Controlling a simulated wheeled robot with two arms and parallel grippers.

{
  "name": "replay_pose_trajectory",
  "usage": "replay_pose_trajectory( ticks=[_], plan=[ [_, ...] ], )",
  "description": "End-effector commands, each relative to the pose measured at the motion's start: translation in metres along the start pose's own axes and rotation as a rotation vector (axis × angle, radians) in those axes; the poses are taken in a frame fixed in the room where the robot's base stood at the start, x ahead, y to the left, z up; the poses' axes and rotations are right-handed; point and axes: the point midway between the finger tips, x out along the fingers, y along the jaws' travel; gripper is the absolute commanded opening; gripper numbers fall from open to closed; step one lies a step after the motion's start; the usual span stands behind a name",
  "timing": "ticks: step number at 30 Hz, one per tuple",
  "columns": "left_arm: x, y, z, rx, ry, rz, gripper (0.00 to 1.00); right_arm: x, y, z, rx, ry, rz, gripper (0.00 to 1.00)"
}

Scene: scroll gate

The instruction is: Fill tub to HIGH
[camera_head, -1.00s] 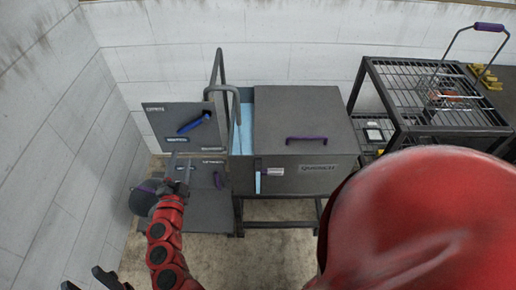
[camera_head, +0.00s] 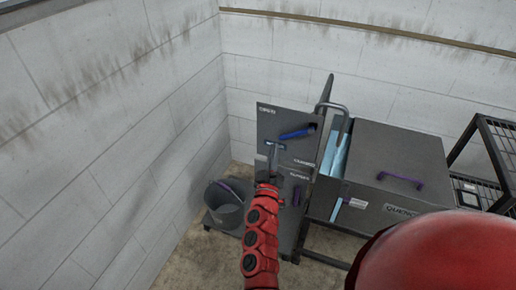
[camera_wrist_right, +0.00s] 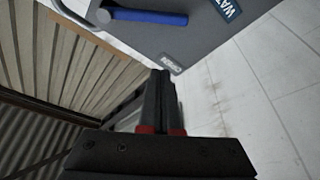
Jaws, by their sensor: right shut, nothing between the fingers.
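The grey quench tub (camera_head: 400,165) stands at the right in the head view, with light blue water (camera_head: 335,150) showing at its open left side. A light blue level strip (camera_head: 340,205) with a pale tag beside it is on its front. The grey valve panel (camera_head: 268,122) bears a blue lever (camera_head: 297,132), tilted slightly up to the right, and small labels. The lever also shows at the top of the right wrist view (camera_wrist_right: 145,15). My right gripper (camera_head: 272,154) is shut and empty, in front of the panel, below and left of the lever; they look apart. My left gripper is out of view.
A second grey panel (camera_head: 295,185) with a purple handle is below the valve panel. A dark bucket (camera_head: 226,205) stands on the left. A bent grey pipe (camera_head: 335,108) reaches over the tub. A wire rack (camera_head: 495,150) is at the right edge. Walls close the left and back.

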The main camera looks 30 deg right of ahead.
Motion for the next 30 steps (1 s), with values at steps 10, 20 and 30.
replay_pose_trajectory(
  ticks=[10, 20, 30],
  plan=[
    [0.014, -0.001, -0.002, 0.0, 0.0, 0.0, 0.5, 0.066, 0.003, -0.004, 0.003, 0.004, 0.004, 0.0],
    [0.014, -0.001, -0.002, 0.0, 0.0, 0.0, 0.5, 0.086, -0.002, 0.023, 0.001, 0.0, -0.003, 0.0],
    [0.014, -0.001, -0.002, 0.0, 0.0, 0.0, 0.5, 0.081, 0.0, 0.037, 0.007, 0.0, 0.0, 0.0]
  ],
)
